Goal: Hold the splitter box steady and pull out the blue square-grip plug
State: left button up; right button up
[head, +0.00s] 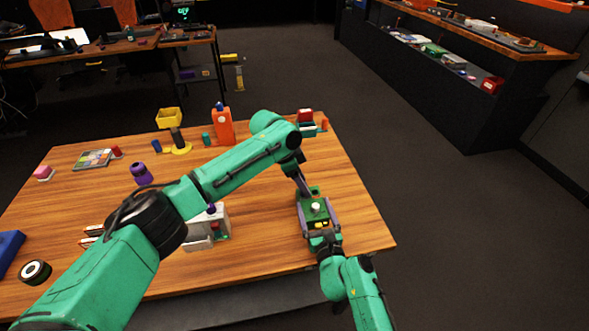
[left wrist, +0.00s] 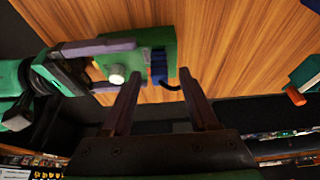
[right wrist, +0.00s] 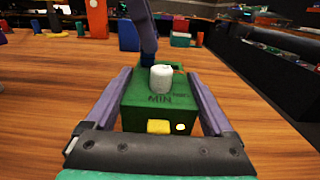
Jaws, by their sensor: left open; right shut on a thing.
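The green splitter box (right wrist: 150,108) stands on the wooden table with a white knob (right wrist: 161,79) on top and a yellow button (right wrist: 159,127) in front. It also shows in the head view (head: 307,217). My right gripper (right wrist: 160,92) is shut on the box, one purple finger along each side. In the left wrist view, a blue plug (left wrist: 158,66) sits at the box's far side, with a black cable beside it. My left gripper (left wrist: 159,76) is open, its fingertips on either side of the blue plug.
A white box (head: 207,226) stands left of the splitter box under my left arm. The table right of the splitter box is clear.

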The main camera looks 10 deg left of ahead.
pick_arm(q)
jog(key=shift+w+d+f, duration=0.1)
jog(key=shift+d+f, duration=0.1)
jog(key=shift+f, duration=0.3)
grip_shut()
jog(key=shift+r, duration=0.15)
jog(key=shift+r, duration=4.15)
